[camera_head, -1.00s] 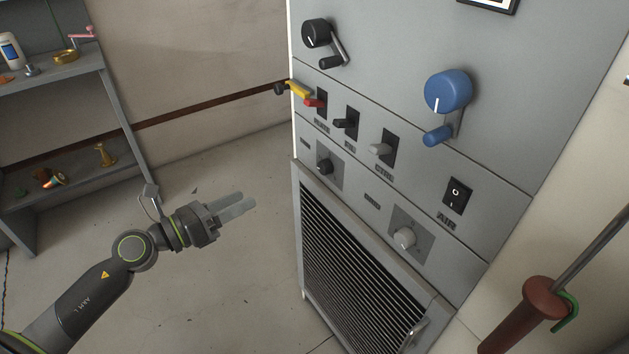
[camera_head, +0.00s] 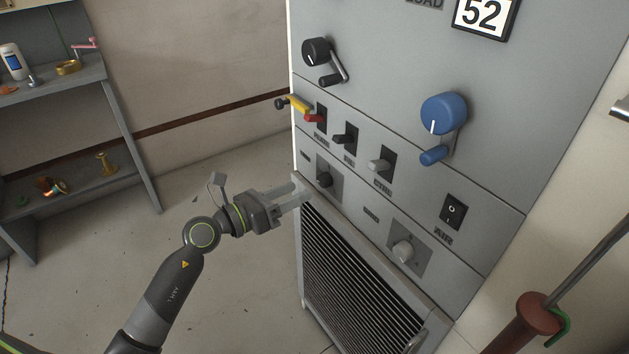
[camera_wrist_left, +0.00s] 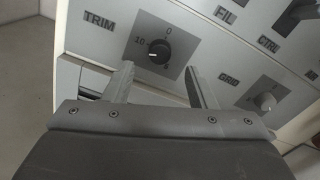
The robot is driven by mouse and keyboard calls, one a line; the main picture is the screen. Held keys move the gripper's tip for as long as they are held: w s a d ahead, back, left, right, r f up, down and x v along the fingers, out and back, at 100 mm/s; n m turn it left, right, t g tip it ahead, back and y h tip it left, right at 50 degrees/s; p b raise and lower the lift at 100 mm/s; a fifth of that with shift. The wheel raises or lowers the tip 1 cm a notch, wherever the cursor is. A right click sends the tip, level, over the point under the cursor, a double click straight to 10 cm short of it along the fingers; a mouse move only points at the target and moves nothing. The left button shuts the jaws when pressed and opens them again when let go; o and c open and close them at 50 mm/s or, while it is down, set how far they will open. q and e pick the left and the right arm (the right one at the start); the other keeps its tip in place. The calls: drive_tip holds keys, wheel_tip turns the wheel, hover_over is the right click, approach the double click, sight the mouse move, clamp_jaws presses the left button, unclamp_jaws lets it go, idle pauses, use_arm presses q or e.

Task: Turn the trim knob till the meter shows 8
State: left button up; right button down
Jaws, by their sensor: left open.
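The trim knob (camera_head: 325,180) is a small black knob on a grey square plate, low on the left of the cabinet front. In the left wrist view the trim knob (camera_wrist_left: 159,51) sits beside the TRIM label, with 0 above it and 10 to its left; a small light mark shows on it. My left gripper (camera_head: 303,195) is open and empty, just left of and below the knob. In the left wrist view its fingertips (camera_wrist_left: 158,72) are spread, with the knob between and beyond them, apart from it. No dial meter is in view. My right gripper is not in view.
Switches with red, black and grey levers (camera_head: 346,137) sit above the knob. A grey GRID knob (camera_head: 403,251) is lower right, a blue crank (camera_head: 443,115) higher right. A framed 52 (camera_head: 484,15) is at the top. A louvred grille (camera_head: 350,275) lies below. Open floor is left.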

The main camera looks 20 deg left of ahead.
sight(321, 180)
use_arm(q)
drive_tip(key=x, duration=0.6)
drive_tip(key=shift+c, duration=0.2)
drive_tip(key=c, duration=0.9)
